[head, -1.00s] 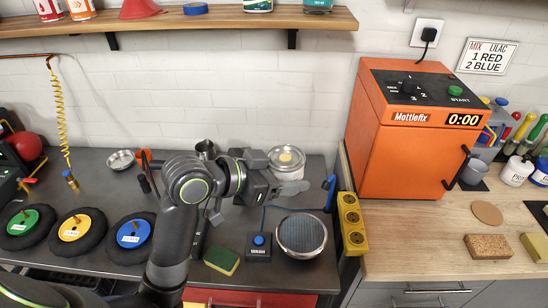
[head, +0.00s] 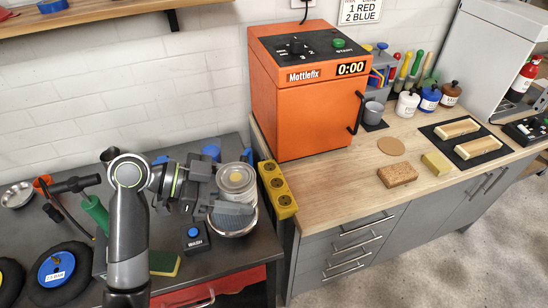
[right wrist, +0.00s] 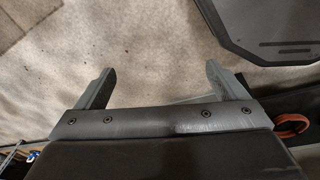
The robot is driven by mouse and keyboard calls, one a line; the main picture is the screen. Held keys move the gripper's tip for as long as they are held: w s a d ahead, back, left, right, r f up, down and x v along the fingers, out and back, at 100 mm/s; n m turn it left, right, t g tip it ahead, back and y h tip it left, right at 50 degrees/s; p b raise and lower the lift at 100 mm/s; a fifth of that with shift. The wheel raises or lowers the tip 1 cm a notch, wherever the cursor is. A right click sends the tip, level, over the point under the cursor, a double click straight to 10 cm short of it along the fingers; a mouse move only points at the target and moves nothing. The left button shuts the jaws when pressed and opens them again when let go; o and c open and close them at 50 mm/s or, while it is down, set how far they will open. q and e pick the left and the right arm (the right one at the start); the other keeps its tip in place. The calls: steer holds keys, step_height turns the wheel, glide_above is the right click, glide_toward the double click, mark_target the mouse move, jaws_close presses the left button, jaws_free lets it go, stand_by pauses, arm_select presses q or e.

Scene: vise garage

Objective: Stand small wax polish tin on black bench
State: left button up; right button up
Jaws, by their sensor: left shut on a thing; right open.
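A small silver tin with a pale lid (head: 236,177) is in the jaws of my left gripper (head: 236,203), which is shut on it. The tin is upright and appears above the round wash basin at the right end of the black bench (head: 258,252); its exact height is hard to tell. The gripper hides part of its lower side. My right gripper (right wrist: 160,85) is open and empty in the right wrist view, with floor behind its fingers. The tin does not show there.
The wash basin (head: 232,222) and a WASH button box (head: 195,238) stand on the bench. A yellow socket strip (head: 278,190) borders the wooden counter (head: 335,178). An orange oven (head: 305,100) stands there, with a cork block (head: 397,175) to its right.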

steer(key=w+d+r+n+t, duration=0.1)
steer(key=w+d+r, duration=0.5)
steer(key=w+d, duration=0.4)
steer(key=w+d+r+n, duration=0.1)
steer(key=w+d+r, duration=0.6)
steer(key=w+d, duration=0.3)
steer(key=w+d+r+n+t+y, duration=0.1)
steer(key=w+r+n+y, duration=0.15)
steer(key=w+r, duration=0.6)
steer(key=w+r+n+t+y, duration=0.1)
steer(key=w+r+n, duration=0.2)
steer(key=w+r, duration=0.55)
steer(key=w+a+r+n+y, duration=0.1)
steer(key=a+r+n+y, duration=0.15)
steer(key=a+r, duration=0.5)
steer(key=n+g+y, duration=0.6)
steer(key=n+y, duration=0.2)
steer(key=n, duration=0.2)
glide_toward(252, 172)
steer(key=x, duration=1.1)
steer(key=shift+a, duration=0.1)
